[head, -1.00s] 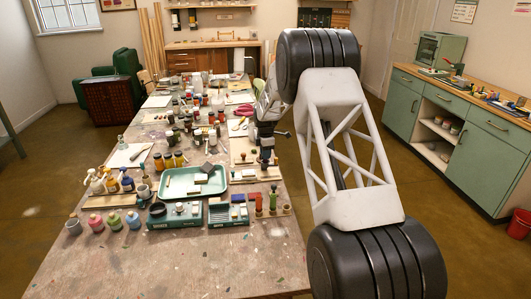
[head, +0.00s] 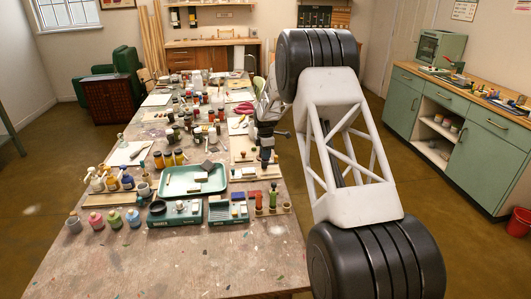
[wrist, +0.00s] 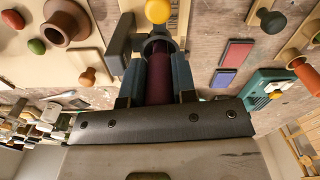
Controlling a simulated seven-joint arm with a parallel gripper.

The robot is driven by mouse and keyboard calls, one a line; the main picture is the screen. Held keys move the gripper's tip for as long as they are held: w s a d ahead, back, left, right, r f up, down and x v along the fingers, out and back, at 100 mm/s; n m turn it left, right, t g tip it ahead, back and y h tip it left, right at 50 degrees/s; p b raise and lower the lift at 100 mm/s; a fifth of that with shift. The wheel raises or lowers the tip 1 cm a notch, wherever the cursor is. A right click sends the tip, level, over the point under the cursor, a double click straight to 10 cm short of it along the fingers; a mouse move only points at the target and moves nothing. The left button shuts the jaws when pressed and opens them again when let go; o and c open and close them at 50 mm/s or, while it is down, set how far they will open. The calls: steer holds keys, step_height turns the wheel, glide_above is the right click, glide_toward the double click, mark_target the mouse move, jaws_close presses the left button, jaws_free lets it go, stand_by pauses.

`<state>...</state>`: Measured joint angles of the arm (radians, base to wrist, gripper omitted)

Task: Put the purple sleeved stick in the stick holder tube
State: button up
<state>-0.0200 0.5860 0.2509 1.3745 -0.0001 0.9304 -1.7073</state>
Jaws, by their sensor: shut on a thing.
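My gripper (wrist: 157,84) is shut on the purple sleeved stick (wrist: 160,76), whose dark purple sleeve lies between the two fingers in the wrist view. A dark grey ring (wrist: 157,45) shows at the far end of the sleeve, and a yellow ball (wrist: 157,11) shows beyond it; I cannot tell whether they belong to the stick. In the head view my gripper (head: 266,157) is small, pointing down over the right side of the table. A brown flanged tube (wrist: 65,22) stands at the upper left of the wrist view; I cannot tell whether it is the stick holder tube.
Knobs and small handled pieces surround the gripper, including a dark knob (wrist: 272,20) and an orange handle (wrist: 309,76). A green tray (head: 194,180) and several jars stand left of it on the table. The table's near end (head: 190,265) is clear.

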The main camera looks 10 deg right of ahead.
steer(key=shift+f, duration=0.3)
stand_by(0.6)
steer(key=o, duration=1)
steer(key=shift+o, duration=0.2)
steer(key=shift+r, duration=0.15)
steer(key=shift+w+r, duration=0.1)
steer(key=shift+r, duration=0.7)
steer(key=o, duration=0.3)
steer(key=shift+r, duration=3.05)
steer(key=shift+s+r, duration=0.1)
steer(key=shift+s, duration=0.1)
